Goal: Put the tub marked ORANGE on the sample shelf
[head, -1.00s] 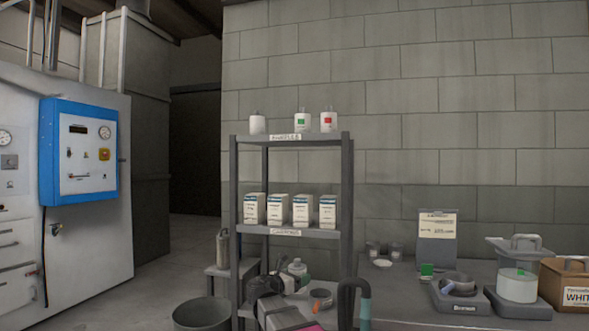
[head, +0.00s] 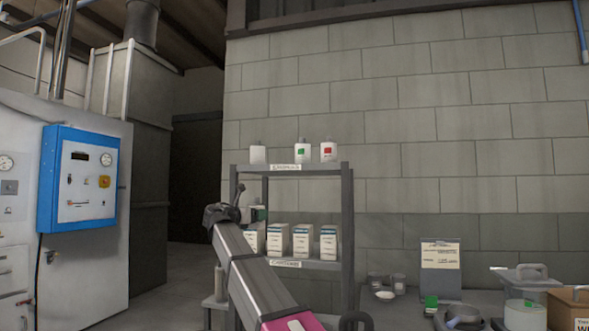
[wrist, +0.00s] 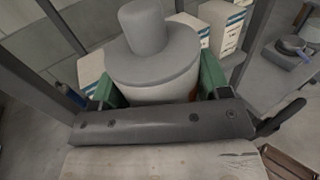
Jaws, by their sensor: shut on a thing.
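My gripper (head: 258,213) is raised in front of the left side of the rack, at about the height between its top and middle shelves. In the wrist view its green fingers (wrist: 160,88) are shut on a white tub (wrist: 152,92) with a grey lid and knob. A small reddish patch shows at the tub's right side; no marking is readable. In the head view the tub is mostly hidden behind my arm. The rack's top shelf (head: 315,168) bears a small, blurred sign. On it stand a plain white tub (head: 258,155), a green-marked tub (head: 303,151) and a red-marked tub (head: 328,151).
Several cartons (head: 302,242) stand on the middle shelf, close to my gripper. The rack's right post (head: 347,220) stands beyond them. A bench at right holds a sign stand (head: 440,265) and a clear container (head: 525,310).

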